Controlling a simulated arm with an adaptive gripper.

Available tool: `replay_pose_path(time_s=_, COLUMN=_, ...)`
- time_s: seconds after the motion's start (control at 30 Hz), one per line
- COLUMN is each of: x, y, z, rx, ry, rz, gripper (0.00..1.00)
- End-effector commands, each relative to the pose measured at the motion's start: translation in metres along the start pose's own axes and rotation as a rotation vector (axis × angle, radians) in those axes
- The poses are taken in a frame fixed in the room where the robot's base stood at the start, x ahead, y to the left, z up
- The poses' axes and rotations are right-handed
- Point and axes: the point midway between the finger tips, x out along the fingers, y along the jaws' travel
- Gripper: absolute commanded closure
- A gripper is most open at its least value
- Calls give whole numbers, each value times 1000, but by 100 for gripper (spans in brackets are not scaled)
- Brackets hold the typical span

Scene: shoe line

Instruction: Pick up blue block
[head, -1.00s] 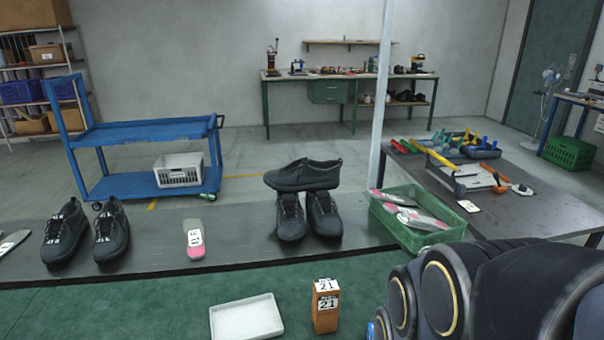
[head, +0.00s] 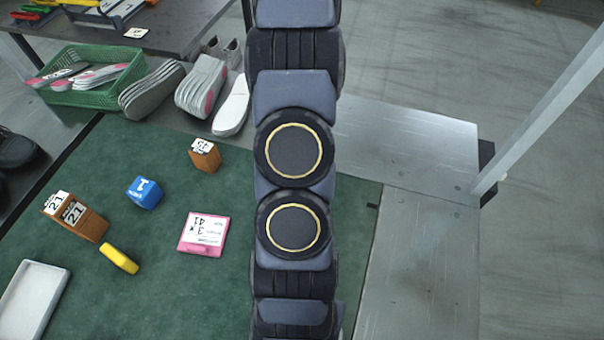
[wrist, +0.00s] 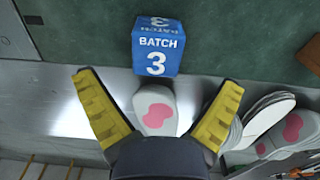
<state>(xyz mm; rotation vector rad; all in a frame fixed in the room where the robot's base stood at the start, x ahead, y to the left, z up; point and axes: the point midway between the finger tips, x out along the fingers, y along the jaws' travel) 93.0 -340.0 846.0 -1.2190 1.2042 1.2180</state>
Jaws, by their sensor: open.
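A blue block (head: 145,193) sits on the green mat in the head view, with white marks on its faces. In the wrist view a blue block (wrist: 157,50) shows white "BATCH 3" lettering. It lies ahead of my gripper (wrist: 160,82), roughly centred between the two yellow fingers. The fingers are spread wide apart with nothing held between them. My gripper itself does not show in the head view, where only my arm crosses the middle.
A white tray (head: 56,283) is at lower left.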

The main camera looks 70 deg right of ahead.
Motion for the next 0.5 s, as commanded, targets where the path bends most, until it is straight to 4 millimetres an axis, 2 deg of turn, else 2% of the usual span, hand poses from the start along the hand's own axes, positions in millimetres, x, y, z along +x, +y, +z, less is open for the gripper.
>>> replay_pose_path(time_s=0.2, x=22, y=0, z=1, rx=0, ry=-5, rz=1, gripper=5)
replay_pose_path(time_s=0.37, x=31, y=1, z=0, rx=0, ry=-2, rz=0, gripper=5)
replay_pose_path(time_s=0.5, x=50, y=4, z=1, rx=0, ry=-8, rz=1, gripper=5)
